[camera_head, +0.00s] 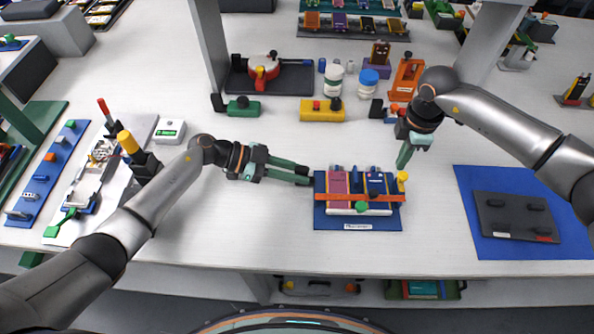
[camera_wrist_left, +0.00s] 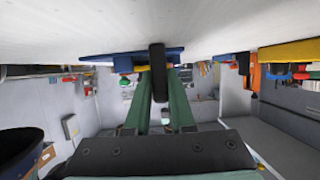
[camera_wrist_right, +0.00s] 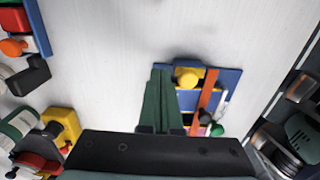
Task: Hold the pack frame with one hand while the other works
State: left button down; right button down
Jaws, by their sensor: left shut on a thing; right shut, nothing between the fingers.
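The pack frame (camera_head: 318,212) is a blue tray with pink and blue-purple cells, an orange bar (camera_head: 385,198) across it and a green knob (camera_head: 361,206) at the front. A yellow knob (camera_head: 402,178) stands at its right end. My left gripper (camera_head: 308,175) is at the frame's left edge. In the left wrist view it is shut on a dark upright piece (camera_wrist_left: 158,65) at the frame, partly hidden by the fingers. My right gripper (camera_head: 402,163) is shut and empty, above the table behind the frame's right end. Its closed fingers (camera_wrist_right: 161,80) show beside the yellow knob in the right wrist view.
A blue mat (camera_head: 465,185) with a dark plate (camera_head: 515,200) lies to the right. A yellow block (camera_head: 318,114), a green block (camera_head: 243,110), a white jar (camera_head: 334,80) and a blue-lidded jar (camera_head: 368,80) stand behind. The table front of the frame is clear.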

aim_at(405, 179)
jog(key=shift+s, duration=0.15)
dwell(0.3)
jog(key=shift+s+d, duration=0.1)
jog(key=shift+s, duration=2.05)
jog(key=shift+w+r, duration=0.25)
jog(key=shift+r, duration=0.75)
jog(key=shift+w+r, duration=0.25)
jog(key=shift+r, duration=0.75)
jog(key=shift+w+r, duration=0.25)
jog(key=shift+r, duration=0.75)
pick_arm(q)
jog(key=c, duration=0.7)
grip_release()
